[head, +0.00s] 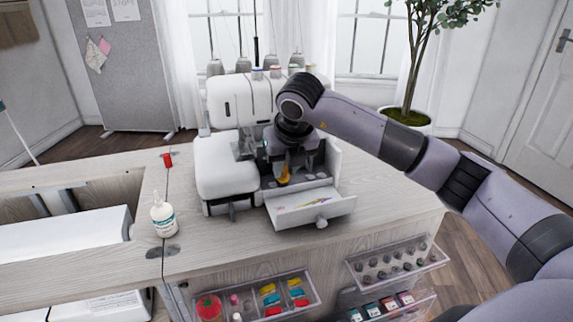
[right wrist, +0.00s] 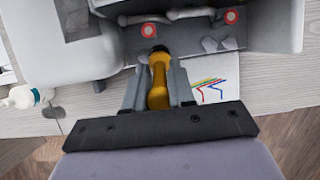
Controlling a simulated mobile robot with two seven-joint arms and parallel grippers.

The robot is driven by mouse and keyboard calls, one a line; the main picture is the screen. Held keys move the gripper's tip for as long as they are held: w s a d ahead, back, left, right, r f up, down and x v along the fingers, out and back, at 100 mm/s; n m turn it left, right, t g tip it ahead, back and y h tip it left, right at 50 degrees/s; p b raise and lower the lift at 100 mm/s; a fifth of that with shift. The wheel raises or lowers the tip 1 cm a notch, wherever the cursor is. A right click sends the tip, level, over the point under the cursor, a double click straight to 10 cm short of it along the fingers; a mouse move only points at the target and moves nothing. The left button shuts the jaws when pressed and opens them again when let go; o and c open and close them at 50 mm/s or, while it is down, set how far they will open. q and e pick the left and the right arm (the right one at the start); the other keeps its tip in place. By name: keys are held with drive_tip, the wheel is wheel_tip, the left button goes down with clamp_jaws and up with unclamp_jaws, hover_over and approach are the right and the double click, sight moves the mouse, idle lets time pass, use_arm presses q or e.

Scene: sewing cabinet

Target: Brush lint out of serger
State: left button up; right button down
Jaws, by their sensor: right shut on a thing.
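The white serger (head: 226,166) stands on the wooden cabinet top with its front cover (head: 311,207) folded down, showing a coloured threading diagram. It also shows in the right wrist view (right wrist: 60,60). My right gripper (head: 284,172) is at the serger's open front. It is shut on a brush with an orange-yellow handle (right wrist: 158,82). The brush's dark tip (right wrist: 160,50) points into the dark looper area (right wrist: 185,42); whether it touches anything there I cannot tell. Grey lint-like lumps (right wrist: 215,44) lie in that area, right of the brush. My left gripper is not in view.
A white bottle (head: 163,216) and a small red object (head: 167,160) stand left of the serger. Clear trays (head: 398,264) with bobbins and notions hang on the cabinet front. A recess with a white machine (head: 65,240) is at the left. The cabinet top front right is clear.

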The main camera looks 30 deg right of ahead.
drive_tip(key=shift+a, duration=0.1)
drive_tip(key=shift+w+a, duration=0.1)
drive_tip(key=shift+a, duration=0.4)
drive_tip(key=shift+a, duration=0.1)
drive_tip(key=shift+w+a, duration=0.15)
drive_tip(key=shift+a, duration=0.3)
wheel_tip(320, 180, up, 6)
drive_tip(key=p, duration=0.4)
idle(0.3)
